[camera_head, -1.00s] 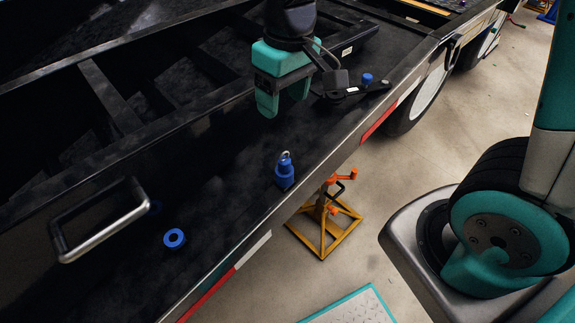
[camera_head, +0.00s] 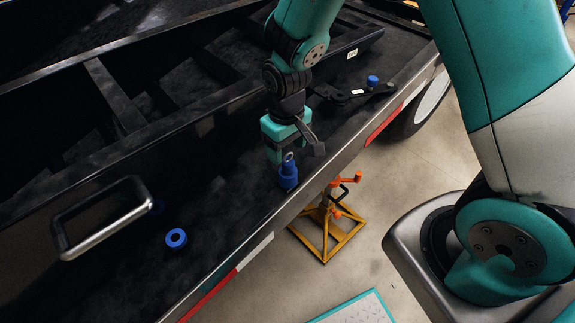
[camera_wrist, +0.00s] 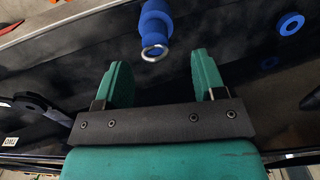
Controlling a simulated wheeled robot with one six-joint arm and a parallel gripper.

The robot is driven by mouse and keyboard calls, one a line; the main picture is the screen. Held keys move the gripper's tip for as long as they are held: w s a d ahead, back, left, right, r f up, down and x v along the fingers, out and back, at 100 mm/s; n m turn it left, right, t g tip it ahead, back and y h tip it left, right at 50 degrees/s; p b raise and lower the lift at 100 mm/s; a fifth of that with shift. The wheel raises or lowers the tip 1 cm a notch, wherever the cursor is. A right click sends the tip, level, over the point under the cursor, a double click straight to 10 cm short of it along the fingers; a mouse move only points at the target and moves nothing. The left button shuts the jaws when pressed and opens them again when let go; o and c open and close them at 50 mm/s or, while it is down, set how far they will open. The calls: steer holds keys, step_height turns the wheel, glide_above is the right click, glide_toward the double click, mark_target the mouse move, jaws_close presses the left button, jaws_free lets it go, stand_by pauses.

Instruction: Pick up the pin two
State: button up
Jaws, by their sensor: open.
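A blue pin (camera_head: 288,174) with a metal ring on top stands upright on the black trailer frame, near its outer edge. It also shows in the wrist view (camera_wrist: 157,25), beyond the fingertips and roughly between them from side to side. My gripper (camera_head: 276,156) is just behind and above the pin in the head view. In the wrist view its two teal fingers (camera_wrist: 158,80) are apart, with nothing between them. Whether a finger touches the pin cannot be told.
A blue ring (camera_head: 176,238) lies on the frame to the left, near a metal handle (camera_head: 105,228). A black bracket (camera_head: 345,92) and a blue cap (camera_head: 372,80) are farther back. An orange jack stand (camera_head: 326,222) stands on the floor beside the trailer.

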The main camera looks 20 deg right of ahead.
mark_target(288, 161)
steer(key=f, duration=0.5)
steer(key=shift+w+d, duration=0.1)
steer(key=shift+d, duration=0.2)
steer(key=shift+r, duration=0.1)
steer(key=c, duration=1)
steer(key=shift+c, duration=0.2)
steer(key=shift+r, duration=0.1)
